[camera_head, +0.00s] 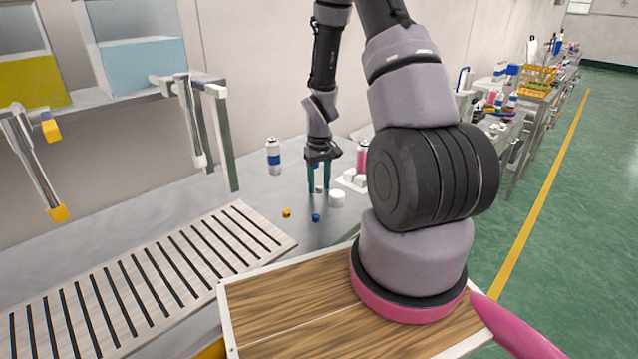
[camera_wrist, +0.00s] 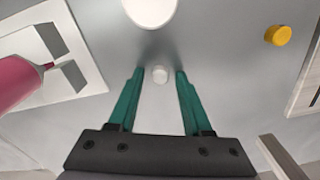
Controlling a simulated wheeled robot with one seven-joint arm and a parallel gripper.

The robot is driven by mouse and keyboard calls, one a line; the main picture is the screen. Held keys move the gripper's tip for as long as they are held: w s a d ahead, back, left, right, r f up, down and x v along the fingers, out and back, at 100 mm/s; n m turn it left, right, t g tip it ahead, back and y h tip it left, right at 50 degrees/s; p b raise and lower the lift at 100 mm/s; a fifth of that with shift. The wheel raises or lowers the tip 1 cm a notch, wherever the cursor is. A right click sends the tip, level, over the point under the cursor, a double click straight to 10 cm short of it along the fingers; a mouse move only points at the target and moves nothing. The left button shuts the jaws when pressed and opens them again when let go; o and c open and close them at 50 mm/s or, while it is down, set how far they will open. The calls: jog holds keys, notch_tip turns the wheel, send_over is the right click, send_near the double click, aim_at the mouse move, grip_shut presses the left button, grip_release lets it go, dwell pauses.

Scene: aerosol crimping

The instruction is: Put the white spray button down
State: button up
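The small white spray button (camera_wrist: 160,74) stands between the fingertips in the wrist view, with clear gaps on both sides. It seems to rest on the grey table. In the head view the small white button (camera_head: 319,189) shows between the finger ends. My gripper (camera_head: 319,189) points down with its two green fingers apart. In the wrist view my gripper (camera_wrist: 158,76) is open, and neither finger touches the button.
A larger white round piece (camera_head: 337,199) stands close by. A yellow cap (camera_head: 287,213) and a blue cap (camera_head: 316,217) lie nearer. A white-and-blue can (camera_head: 273,156) stands behind left. A pink can (camera_head: 361,157) and a white holder (camera_head: 351,180) are right. A slotted rack (camera_head: 150,270) lies left.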

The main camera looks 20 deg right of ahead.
jog(key=shift+r, duration=0.15)
notch_tip(320, 180, up, 12)
jog(key=r, duration=0.1)
notch_tip(320, 180, up, 17)
jog(key=m+t, duration=0.2)
jog(key=t, duration=0.1)
send_over(319, 187)
jog(key=s+a, duration=0.3)
jog(key=s, duration=0.3)
jog(key=s+a+r+m+t+y, duration=0.1)
jog(key=s+a+r+m+t, duration=0.2)
jog(key=s+r, duration=0.8)
jog(key=s+a+t, duration=0.1)
jog(key=s+a, duration=0.1)
jog(key=s, duration=0.1)
jog(key=shift+y, duration=0.4)
